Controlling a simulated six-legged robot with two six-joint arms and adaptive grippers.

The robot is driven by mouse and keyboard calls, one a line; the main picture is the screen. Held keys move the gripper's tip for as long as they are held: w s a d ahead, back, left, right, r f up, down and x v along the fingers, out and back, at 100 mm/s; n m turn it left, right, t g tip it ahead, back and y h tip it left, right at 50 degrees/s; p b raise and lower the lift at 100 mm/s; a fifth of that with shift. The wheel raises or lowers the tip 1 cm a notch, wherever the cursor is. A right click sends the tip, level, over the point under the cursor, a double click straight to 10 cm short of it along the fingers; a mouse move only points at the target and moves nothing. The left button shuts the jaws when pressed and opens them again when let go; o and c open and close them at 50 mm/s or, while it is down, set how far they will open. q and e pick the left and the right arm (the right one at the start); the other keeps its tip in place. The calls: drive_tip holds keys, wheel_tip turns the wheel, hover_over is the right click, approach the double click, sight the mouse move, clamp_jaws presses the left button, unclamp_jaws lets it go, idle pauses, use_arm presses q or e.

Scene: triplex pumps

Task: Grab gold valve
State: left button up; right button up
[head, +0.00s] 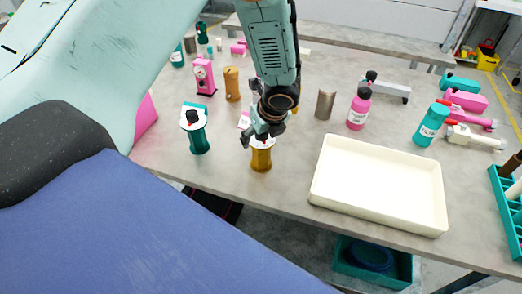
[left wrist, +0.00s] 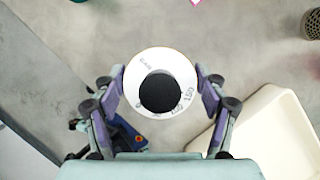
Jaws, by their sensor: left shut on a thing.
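The gold valve (head: 261,158) stands upright on the table near its front edge, left of the white tray. In the left wrist view its round white top (left wrist: 146,62) shows a ring of dark markings and a black knob. My left gripper (head: 263,134) comes down from above and is shut on the valve's upper part. In the left wrist view one finger of the gripper (left wrist: 160,80) lies on each side of the white top. The lower body of the valve is hidden there. My right gripper is not in view.
The empty white tray (head: 318,192) lies close to the right. A similar teal valve (head: 197,139) stands to the left. Another gold piece (head: 232,84) stands farther back.

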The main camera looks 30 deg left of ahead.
use_arm(q)
drive_tip(key=shift+w+a, duration=0.15)
drive_tip(key=c, duration=0.7)
drive_tip(key=shift+c, duration=0.9)
drive_tip(key=shift+r, duration=0.1)
drive_tip(key=shift+r, duration=0.1)
